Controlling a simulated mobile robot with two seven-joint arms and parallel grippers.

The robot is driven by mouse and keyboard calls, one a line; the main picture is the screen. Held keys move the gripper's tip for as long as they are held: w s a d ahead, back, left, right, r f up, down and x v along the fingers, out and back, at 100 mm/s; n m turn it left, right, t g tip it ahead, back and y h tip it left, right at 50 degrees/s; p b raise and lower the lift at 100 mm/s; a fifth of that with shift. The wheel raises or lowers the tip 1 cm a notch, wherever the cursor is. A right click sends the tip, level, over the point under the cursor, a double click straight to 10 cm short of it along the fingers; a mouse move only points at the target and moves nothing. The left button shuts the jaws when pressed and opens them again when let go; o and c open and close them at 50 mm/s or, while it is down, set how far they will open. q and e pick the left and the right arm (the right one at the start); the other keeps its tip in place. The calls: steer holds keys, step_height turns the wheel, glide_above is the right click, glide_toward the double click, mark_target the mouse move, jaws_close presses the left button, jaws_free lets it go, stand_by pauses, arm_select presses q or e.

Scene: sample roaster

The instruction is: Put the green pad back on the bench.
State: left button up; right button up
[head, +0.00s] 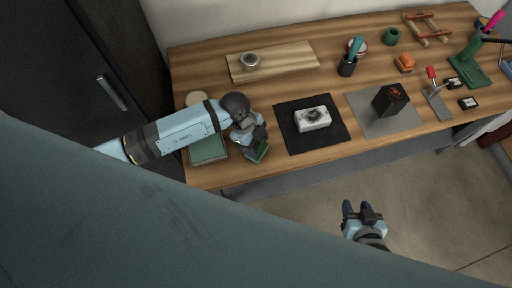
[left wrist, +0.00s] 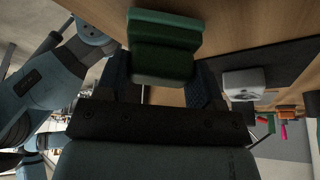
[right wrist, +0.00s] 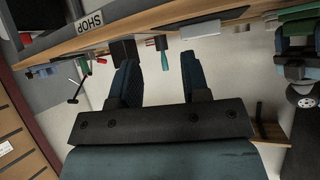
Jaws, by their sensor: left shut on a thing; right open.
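The green pad (head: 259,153) is in the jaws of my left gripper (head: 254,147), near the front edge of the wooden bench (head: 230,178). In the left wrist view the green pad (left wrist: 163,45) sits between the two dark fingers, and its far end sticks out past them over the wood. Whether it touches the bench I cannot tell. My right gripper (head: 361,212) is open and empty, in front of the bench above the floor. Its spread fingers also show in the right wrist view (right wrist: 160,80).
A flat green item (head: 209,150) lies on the bench, partly under my left arm. To the right are a black mat (head: 288,142) with a white device (head: 312,118), and a grey mat (head: 372,122) with a black box (head: 390,99). A wooden board (head: 290,60) lies behind.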

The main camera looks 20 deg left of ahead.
arm_select(q)
steer(key=shift+f, duration=0.75)
steer(key=shift+r, duration=0.15)
steer(key=o, duration=0.9)
steer(key=shift+c, duration=0.2)
arm_select(e)
steer(key=shift+w+a+f, duration=0.15)
steer(key=shift+a+f, duration=0.05)
steer(key=shift+a, duration=0.05)
steer(key=shift+f, duration=0.1)
